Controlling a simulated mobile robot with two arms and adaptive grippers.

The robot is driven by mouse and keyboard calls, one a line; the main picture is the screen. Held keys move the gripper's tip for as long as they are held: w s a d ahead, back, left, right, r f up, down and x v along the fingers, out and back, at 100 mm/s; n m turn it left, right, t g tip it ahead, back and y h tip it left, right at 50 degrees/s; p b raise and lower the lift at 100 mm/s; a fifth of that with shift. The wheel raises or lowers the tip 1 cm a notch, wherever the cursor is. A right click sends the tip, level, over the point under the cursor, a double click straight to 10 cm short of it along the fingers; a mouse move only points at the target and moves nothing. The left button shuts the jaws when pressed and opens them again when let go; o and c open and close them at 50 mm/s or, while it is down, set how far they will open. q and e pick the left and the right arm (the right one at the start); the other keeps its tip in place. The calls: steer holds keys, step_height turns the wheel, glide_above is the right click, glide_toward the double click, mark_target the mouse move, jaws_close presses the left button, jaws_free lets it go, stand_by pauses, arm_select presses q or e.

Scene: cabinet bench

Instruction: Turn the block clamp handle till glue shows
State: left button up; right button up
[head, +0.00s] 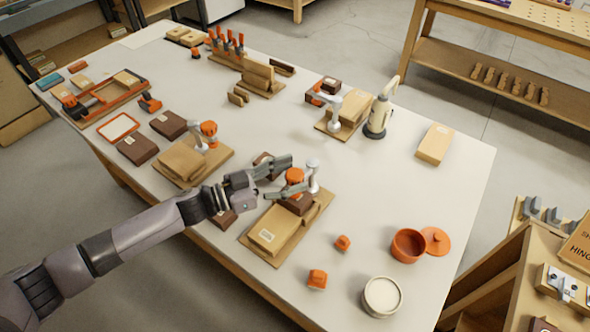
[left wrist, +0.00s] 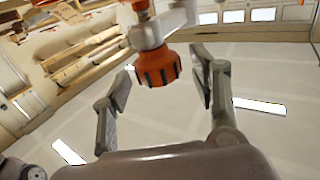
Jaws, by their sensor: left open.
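The nearest block clamp has a pale grey body (head: 313,178) and an orange ribbed handle (head: 295,175). It stands over a dark brown block (head: 297,203) beside a light wooden block (head: 272,232) on a wooden board (head: 252,246). My left gripper (head: 281,178) is open, with its fingers around or just short of the handle. In the left wrist view the orange handle (left wrist: 157,66) shows between the two spread finger pads (left wrist: 162,84), with gaps on both sides. No glue can be made out at the blocks. My right gripper is not in view.
A cream bottle (head: 379,117) is behind. An orange pot (head: 408,246), a white round tub (head: 382,297) and small orange pieces (head: 317,279) lie at the front right.

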arm_select(q)
steer(key=shift+x, duration=0.9)
steer(key=c, duration=1.2)
steer(key=shift+f+m+g+h+b, duration=0.15)
steer(key=shift+m+g+h+b, duration=0.35)
steer(key=shift+m+g+b, duration=0.9)
steer(key=m+g+b, duration=0.2)
steer(key=g, duration=0.2)
steer(key=shift+f+g+b, duration=0.1)
steer(key=shift+g+b, duration=0.2)
steer(key=shift+b, duration=0.05)
steer(key=shift+r+m+g+b, duration=0.25)
steer(key=shift+m+g+b, duration=0.55)
steer(key=shift+g+b, duration=0.45)
